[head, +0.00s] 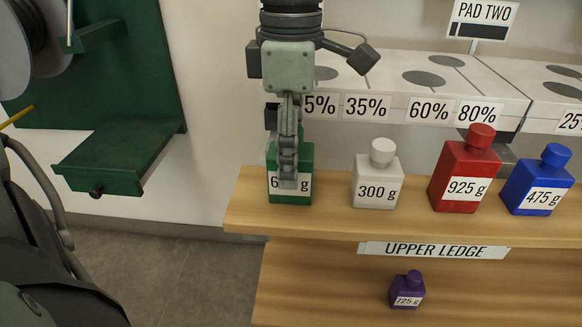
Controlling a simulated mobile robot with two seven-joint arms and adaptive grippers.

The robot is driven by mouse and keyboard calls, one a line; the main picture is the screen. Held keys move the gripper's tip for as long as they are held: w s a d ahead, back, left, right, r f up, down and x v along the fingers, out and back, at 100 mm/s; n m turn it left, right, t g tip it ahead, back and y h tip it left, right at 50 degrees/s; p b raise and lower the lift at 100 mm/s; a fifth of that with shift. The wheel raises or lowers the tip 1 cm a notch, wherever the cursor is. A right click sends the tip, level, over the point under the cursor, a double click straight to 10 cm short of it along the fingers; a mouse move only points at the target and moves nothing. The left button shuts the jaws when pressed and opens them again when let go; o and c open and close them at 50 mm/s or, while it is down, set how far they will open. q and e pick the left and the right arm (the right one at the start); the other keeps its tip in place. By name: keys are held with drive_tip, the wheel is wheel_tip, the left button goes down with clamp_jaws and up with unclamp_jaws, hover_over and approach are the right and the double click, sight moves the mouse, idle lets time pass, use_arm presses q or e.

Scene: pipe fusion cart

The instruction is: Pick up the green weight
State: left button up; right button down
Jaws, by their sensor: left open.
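The green weight (305,160) stands upright at the left end of the wooden upper ledge (340,222). Its white label starts with a 6, and the rest is partly covered. My left gripper (288,181) points down directly in front of the green weight in the picture and hides its middle and top. It is open. Its fingers overlap in this view, so I cannot tell whether they touch the weight or straddle it. My right gripper is not in view.
To the right on the ledge stand a white 300 g weight (377,178), a red 925 g weight (464,172) and a blue 475 g weight (539,183). A purple 725 g weight (407,290) is on the lower shelf. A white pad box (400,75) lies behind.

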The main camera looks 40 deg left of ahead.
use_arm(q)
drive_tip(key=shift+f, duration=0.45)
clamp_jaws()
